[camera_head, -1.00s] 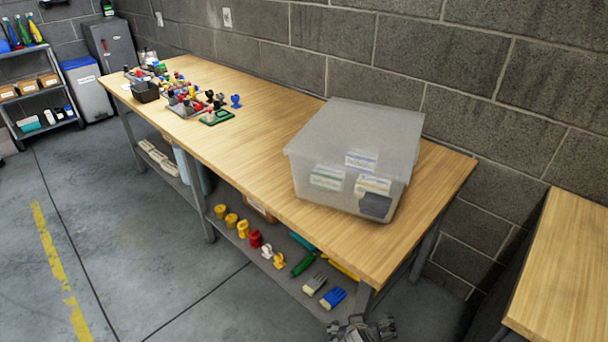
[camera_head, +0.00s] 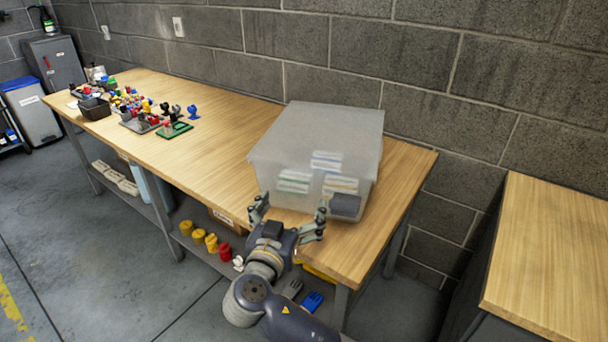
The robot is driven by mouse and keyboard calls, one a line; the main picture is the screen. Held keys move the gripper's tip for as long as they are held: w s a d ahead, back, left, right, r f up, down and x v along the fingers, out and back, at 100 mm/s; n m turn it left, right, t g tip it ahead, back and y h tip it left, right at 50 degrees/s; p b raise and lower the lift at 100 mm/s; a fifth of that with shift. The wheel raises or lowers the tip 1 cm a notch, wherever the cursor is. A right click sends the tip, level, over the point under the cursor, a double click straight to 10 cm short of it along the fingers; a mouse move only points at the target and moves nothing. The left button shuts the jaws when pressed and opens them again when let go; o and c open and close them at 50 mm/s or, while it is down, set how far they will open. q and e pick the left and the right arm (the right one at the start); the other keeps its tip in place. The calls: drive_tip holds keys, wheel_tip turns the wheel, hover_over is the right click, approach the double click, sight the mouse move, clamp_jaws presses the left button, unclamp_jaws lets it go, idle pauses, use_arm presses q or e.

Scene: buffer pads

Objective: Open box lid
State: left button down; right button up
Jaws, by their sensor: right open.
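A translucent whitish plastic box (camera_head: 318,205) stands on the wooden workbench near its right end. Its flat lid (camera_head: 322,132) lies closed on top. Several labelled packets and a dark item show blurred through the front wall. My right gripper (camera_head: 290,210) is in front of the box, at the bench's front edge. Its two fingers are spread wide apart, with nothing held between them. The fingertips are near the lower front of the box, below the lid; whether they touch it I cannot tell. My left gripper is not in view.
The workbench (camera_head: 222,178) has clear room left of the box. Several coloured parts and a green tray (camera_head: 174,130) lie farther left. A block wall (camera_head: 330,60) runs behind. A second bench (camera_head: 545,255) stands at the right. A lower shelf holds yellow and red parts.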

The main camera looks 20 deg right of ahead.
sight(306, 171)
drive_tip(key=x, duration=0.7)
drive_tip(key=r+x, duration=0.1)
drive_tip(key=x, duration=0.3)
drive_tip(key=shift+w+a+r, duration=0.1)
drive_tip(key=shift+a, duration=0.1)
drive_tip(key=shift+c, duration=0.6)
